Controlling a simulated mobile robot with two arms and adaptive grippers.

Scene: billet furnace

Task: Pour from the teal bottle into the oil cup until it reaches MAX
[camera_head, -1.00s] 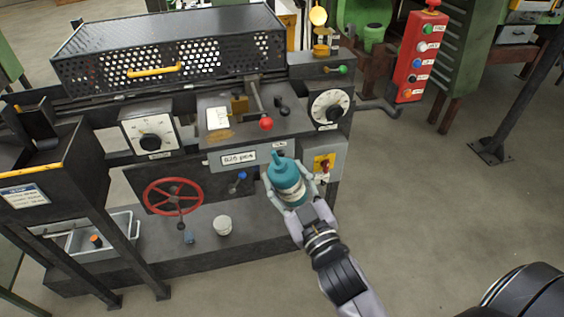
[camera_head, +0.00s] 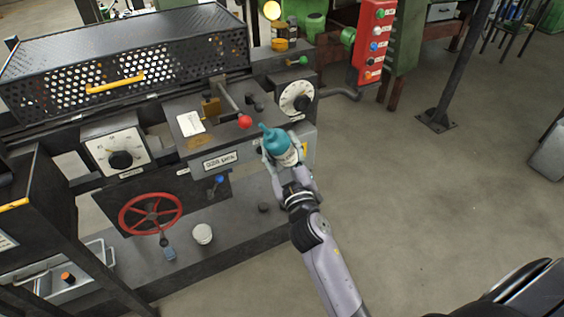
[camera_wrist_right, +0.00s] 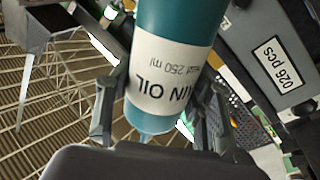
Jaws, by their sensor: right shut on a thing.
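The teal bottle (camera_head: 277,143) with a white label is in my right gripper (camera_head: 283,157), in front of the machine's right part. Its nozzle points up and left, tilted, near the red lever knob. In the right wrist view, the bottle (camera_wrist_right: 172,60) sits between the two fingers of the right gripper (camera_wrist_right: 160,105), and its label reads "250 ml". A small amber vessel, apparently the oil cup (camera_head: 281,44), stands on the machine's back right corner, beyond the bottle and apart from it. Its level and MAX mark are too small to read. My left gripper is not in view.
The red lever knob (camera_head: 245,121) and right dial (camera_head: 297,97) are close to the bottle. A perforated guard (camera_head: 130,65) covers the machine's back. A red handwheel (camera_head: 151,213) and a white pot (camera_head: 202,234) are lower down. Open floor (camera_head: 420,210) lies to the right.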

